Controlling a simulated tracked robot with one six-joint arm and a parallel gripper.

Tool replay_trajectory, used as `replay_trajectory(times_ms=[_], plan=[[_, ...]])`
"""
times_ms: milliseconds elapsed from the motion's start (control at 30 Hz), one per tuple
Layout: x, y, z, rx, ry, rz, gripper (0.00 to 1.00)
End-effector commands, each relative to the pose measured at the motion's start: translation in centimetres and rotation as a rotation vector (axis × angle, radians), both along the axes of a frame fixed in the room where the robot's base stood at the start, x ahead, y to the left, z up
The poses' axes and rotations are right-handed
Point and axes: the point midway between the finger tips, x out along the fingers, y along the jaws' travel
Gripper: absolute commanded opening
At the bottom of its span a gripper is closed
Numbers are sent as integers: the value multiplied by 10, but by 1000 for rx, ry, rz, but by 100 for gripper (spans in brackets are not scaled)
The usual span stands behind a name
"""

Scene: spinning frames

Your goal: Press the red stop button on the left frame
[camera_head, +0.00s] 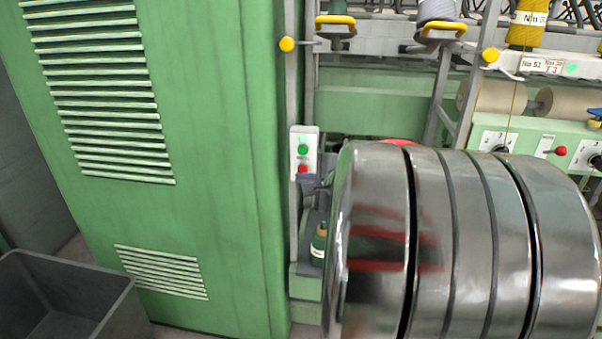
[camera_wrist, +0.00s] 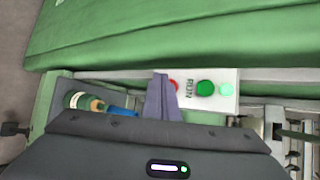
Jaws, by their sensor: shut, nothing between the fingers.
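A white control plate (camera_head: 296,148) is on a post beside the green cabinet. It carries a green button (camera_head: 303,149) and, below it, a red button (camera_head: 302,169). In the wrist view the plate (camera_wrist: 218,103) shows the green button (camera_wrist: 205,88), a pale green lamp (camera_wrist: 227,89) and the word RUN. The red button (camera_wrist: 175,85) is partly hidden behind my fingers. My gripper (camera_wrist: 161,77) is shut and empty, its tips beside or over the red button; I cannot tell whether they touch it. My arm hides most of the gripper in the head view.
The large green cabinet (camera_head: 215,110) with vents stands at the left. A grey bin (camera_head: 110,300) is at lower left. A bottle-like green item (camera_head: 319,243) sits below the plate. Spinning machinery with yarn bobbins (camera_head: 527,30) and a green panel of knobs (camera_head: 535,130) fills the right.

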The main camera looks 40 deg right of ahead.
Motion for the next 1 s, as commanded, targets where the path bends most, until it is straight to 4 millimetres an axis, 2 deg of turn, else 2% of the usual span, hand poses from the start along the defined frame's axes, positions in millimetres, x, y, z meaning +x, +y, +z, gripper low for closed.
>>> replay_trajectory(times_ms=[1000], plan=[[8, -7, 1, 1, 1, 1, 0]])
